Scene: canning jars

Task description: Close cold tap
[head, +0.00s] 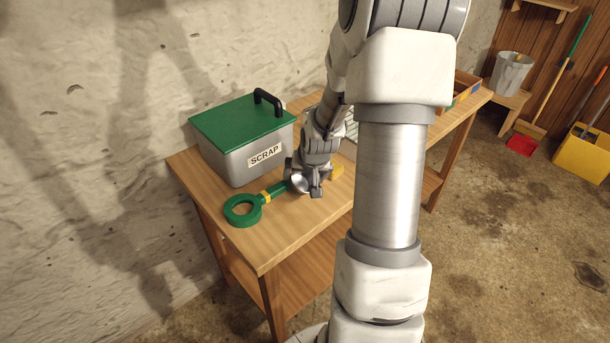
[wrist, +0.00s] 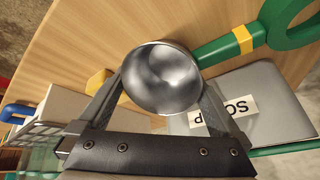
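No tap that I can make out shows in either view. A green tool (head: 265,197) with a ring end, a yellow band and a round metal cup-like end lies at the front left of the wooden bench (head: 290,235). In the wrist view its shiny metal end (wrist: 162,78) sits between the two fingers of my gripper (wrist: 163,95) and covers their tips. The fingers are spread about as wide as the metal end. I cannot tell whether they press on it. In the head view my gripper (head: 304,186) is low over the bench at this end, partly hidden by its own wrist.
A grey bin (head: 225,158) labelled SCRAP with a green lid stands just behind the tool. A small yellow block (head: 337,172) lies right of my gripper. A wire rack (wrist: 38,133) shows at left in the wrist view.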

